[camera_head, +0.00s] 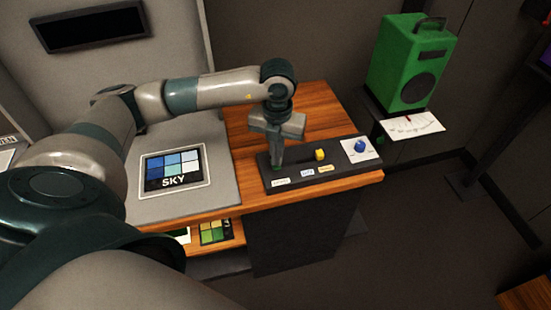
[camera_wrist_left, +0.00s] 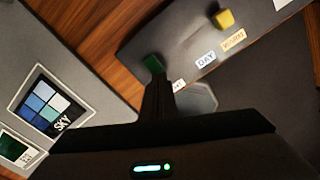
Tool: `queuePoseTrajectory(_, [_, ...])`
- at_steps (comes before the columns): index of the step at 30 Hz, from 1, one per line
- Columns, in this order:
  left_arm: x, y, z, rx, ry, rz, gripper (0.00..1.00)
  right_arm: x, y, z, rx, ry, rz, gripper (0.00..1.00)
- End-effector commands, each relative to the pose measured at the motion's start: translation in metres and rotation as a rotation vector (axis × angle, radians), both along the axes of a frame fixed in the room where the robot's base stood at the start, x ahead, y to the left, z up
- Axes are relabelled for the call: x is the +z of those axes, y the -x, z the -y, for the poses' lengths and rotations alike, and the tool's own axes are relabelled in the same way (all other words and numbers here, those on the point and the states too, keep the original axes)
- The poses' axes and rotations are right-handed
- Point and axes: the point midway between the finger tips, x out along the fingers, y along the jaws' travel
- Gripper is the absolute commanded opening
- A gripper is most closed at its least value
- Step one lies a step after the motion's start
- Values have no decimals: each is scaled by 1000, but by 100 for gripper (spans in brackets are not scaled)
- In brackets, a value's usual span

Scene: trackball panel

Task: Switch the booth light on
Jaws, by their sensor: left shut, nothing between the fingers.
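A dark control panel (camera_head: 297,169) lies on the wooden top near its front right corner. It carries a green block (camera_wrist_left: 153,64) at its left, a yellow block (camera_head: 320,155) in the middle and a blue knob (camera_head: 361,147) on a white plate at the right. Several small labels run along its front; two read DAY (camera_wrist_left: 206,60) and WARM (camera_wrist_left: 233,40). My left gripper (camera_head: 277,160) points down at the panel's left end, shut and empty. Its fingertips are at the green block and partly hide it; I cannot tell whether they touch. My right gripper is not in view.
A grey booth with a SKY colour card (camera_head: 172,170) stands left of the panel. Another colour card (camera_head: 215,232) lies on a lower shelf. The wood behind the panel is clear.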

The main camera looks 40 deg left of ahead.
Motion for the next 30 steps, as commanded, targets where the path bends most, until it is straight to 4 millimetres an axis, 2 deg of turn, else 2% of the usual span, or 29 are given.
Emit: queuePoseTrajectory(30, [-11,0,0,0,0,0,0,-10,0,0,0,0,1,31])
